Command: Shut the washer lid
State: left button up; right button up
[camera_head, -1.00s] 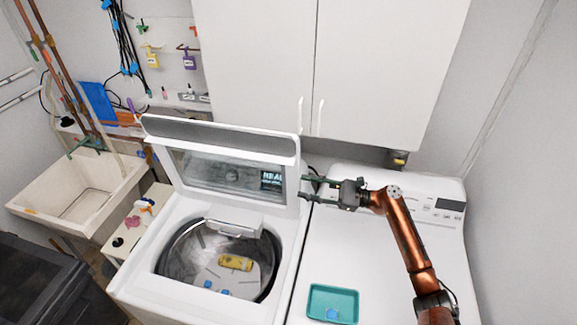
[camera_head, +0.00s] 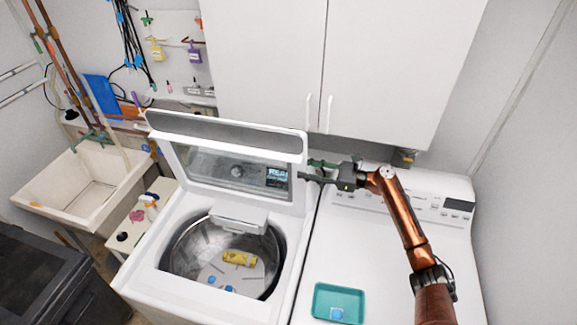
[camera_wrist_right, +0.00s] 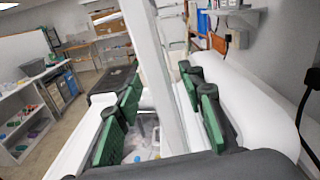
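The washer lid (camera_head: 225,130), a white frame with a glass window, stands raised and tilted back at the rear of the top-load washer (camera_head: 140,278). My right gripper (camera_head: 306,171) is at the lid's right edge in the head view, its fingertips overlapping that edge. In the right wrist view, the green fingers of the right gripper (camera_wrist_right: 160,110) are spread apart, with the upright white lid edge (camera_wrist_right: 160,75) between them. I cannot tell whether either finger touches it. The drum (camera_head: 192,250) is uncovered, with a yellow item (camera_head: 239,258) inside. My left gripper is out of view.
A white dryer (camera_head: 400,270) stands right of the washer, with a teal tray (camera_head: 338,290) on top. White cabinets (camera_head: 380,60) hang above and behind the lid. A sink (camera_head: 70,200) and a small stand (camera_head: 130,230) are at left.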

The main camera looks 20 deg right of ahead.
jog(key=p+x, duration=0.1)
jog(key=x, duration=0.5)
jog(key=shift+a+p, duration=0.2)
jog(key=shift+p, duration=0.1)
jog(key=shift+w, duration=0.15)
jog(key=shift+c, duration=0.6)
grip_shut()
